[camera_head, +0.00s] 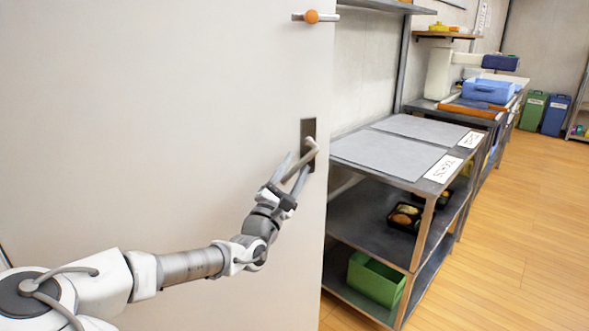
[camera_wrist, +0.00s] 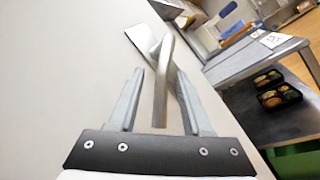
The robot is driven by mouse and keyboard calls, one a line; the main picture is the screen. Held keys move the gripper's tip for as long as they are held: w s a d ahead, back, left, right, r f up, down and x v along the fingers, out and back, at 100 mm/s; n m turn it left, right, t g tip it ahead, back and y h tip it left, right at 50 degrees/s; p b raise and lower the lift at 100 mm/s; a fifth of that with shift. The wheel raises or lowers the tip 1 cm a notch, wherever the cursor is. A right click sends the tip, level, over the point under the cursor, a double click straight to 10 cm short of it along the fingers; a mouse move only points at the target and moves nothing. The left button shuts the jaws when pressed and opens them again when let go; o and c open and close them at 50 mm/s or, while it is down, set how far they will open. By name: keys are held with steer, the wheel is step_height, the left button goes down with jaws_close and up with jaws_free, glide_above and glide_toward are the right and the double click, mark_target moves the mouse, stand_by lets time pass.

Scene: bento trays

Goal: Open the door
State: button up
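The door (camera_head: 160,110) is a large pale panel filling the left of the head view; it also fills the left of the wrist view (camera_wrist: 60,80). Its grey lever handle (camera_head: 312,147) sits on a dark plate near the right edge. In the wrist view the lever (camera_wrist: 163,85) points down between my two fingers, with a gap visible on each side. My gripper (camera_head: 294,168) is open around the handle's end, not closed on it. The room shows past the door's right edge; I see no frame along that edge.
An orange knob on a bar (camera_head: 311,16) is near the door's top. Right of the door stands a grey shelf table (camera_head: 385,155) with black bento trays (camera_head: 404,217) and a green bin (camera_head: 376,279) below. Wooden floor (camera_head: 510,230) is clear at right.

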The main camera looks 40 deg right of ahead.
steer(key=shift+s, duration=0.1)
steer(key=p+v, duration=0.2)
steer(key=v, duration=1.5)
steer(key=shift+a+p, duration=0.15)
steer(key=shift+p, duration=0.25)
steer(key=shift+f, duration=0.1)
